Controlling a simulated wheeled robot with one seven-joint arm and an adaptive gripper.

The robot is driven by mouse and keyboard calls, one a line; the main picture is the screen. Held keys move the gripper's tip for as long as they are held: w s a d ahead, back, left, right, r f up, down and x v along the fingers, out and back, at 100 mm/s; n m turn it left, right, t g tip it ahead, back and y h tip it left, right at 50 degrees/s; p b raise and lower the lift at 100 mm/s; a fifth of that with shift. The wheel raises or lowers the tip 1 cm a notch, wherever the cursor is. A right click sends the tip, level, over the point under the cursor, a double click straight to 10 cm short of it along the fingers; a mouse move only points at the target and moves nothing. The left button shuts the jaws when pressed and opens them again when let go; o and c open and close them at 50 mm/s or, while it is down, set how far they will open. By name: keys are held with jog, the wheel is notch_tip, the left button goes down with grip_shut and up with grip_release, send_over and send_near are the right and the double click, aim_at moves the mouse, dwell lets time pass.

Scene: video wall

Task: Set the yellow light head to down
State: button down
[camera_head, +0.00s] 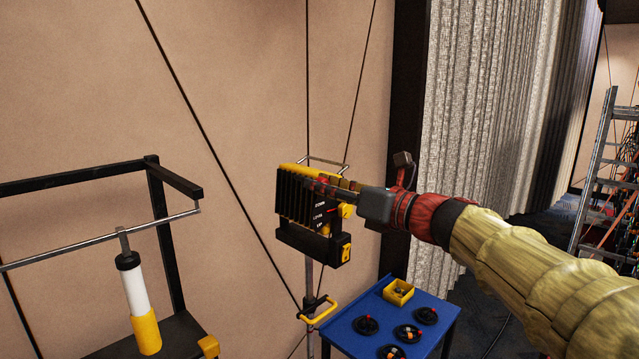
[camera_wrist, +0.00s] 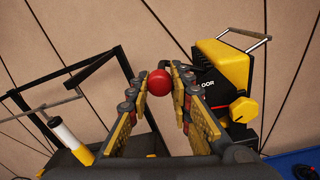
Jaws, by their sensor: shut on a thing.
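The yellow light head (camera_head: 294,171) has a black finned body and sits on an upright stand. Its side panel carries small white lettering, a red mark and a yellow hexagonal knob. In the wrist view the light head (camera_wrist: 232,55) is at the right, with the yellow knob (camera_wrist: 243,110) on its side. My gripper (camera_head: 325,186) reaches in from the right across the light head's side. In the wrist view my gripper (camera_wrist: 160,80) is shut on a red ball (camera_wrist: 160,84) between its fingertips.
A blue table (camera_head: 423,347) with black round trays and a yellow box (camera_head: 398,291) stands below. A black frame with a metal rail (camera_head: 100,240) and a white and yellow cylinder (camera_head: 137,295) is at the left. Thin dark cables cross behind the light. A ladder (camera_head: 598,150) stands far right.

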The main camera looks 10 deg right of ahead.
jog(key=w+d+r+m+p, duration=0.1)
jog(key=m+p, duration=0.1)
jog(key=p, duration=0.1)
jog(key=w+d+r+m+p, duration=0.1)
jog(key=r+p, duration=0.1)
jog(key=shift+d+m+p, duration=0.4)
jog(key=c, duration=1.6)
grip_release()
jog(key=v, duration=1.2)
jog(key=shift+a+f, duration=0.1)
jog(key=shift+f, duration=0.05)
